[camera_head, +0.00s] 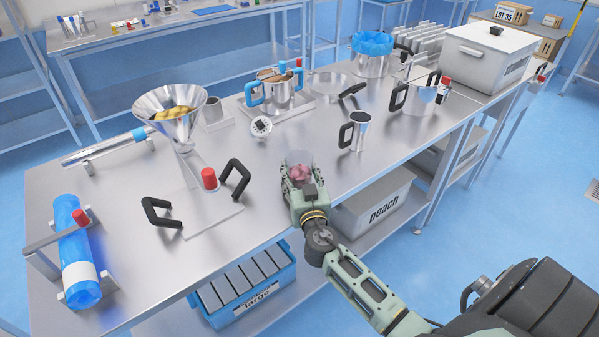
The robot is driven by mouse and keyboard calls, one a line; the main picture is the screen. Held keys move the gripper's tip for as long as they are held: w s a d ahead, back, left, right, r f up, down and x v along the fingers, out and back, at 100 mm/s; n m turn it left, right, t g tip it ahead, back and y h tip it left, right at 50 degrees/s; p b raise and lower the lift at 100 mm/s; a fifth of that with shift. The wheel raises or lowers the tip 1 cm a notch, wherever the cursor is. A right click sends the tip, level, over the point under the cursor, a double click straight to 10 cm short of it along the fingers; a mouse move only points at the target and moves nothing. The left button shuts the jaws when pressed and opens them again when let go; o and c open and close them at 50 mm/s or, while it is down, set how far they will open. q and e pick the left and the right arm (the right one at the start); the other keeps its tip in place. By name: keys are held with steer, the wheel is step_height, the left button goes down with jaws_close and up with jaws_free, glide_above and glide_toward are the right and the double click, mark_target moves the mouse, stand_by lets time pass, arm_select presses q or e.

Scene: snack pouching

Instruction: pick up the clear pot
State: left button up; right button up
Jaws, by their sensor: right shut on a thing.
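The clear pot (299,158) is a small see-through cup with pink pieces visible low in it, near the front edge of the steel table. My right gripper (299,177) reaches in from the lower right and is shut on the pot. Its fingers and body hide part of the pot's lower side. The pot looks upright; I cannot tell whether its base touches the table. My left gripper is not in view.
Left of the pot stand a black-handled sealer-like plate (200,222) and a steel funnel (172,112) with yellow pieces. A black-handled steel jug (357,132) is to the right. A blue-handled pot (275,92) and a dial thermometer (261,126) are behind.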

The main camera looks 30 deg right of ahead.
steer(key=c, duration=0.4)
steer(key=shift+r, duration=0.15)
steer(key=shift+c, duration=0.2)
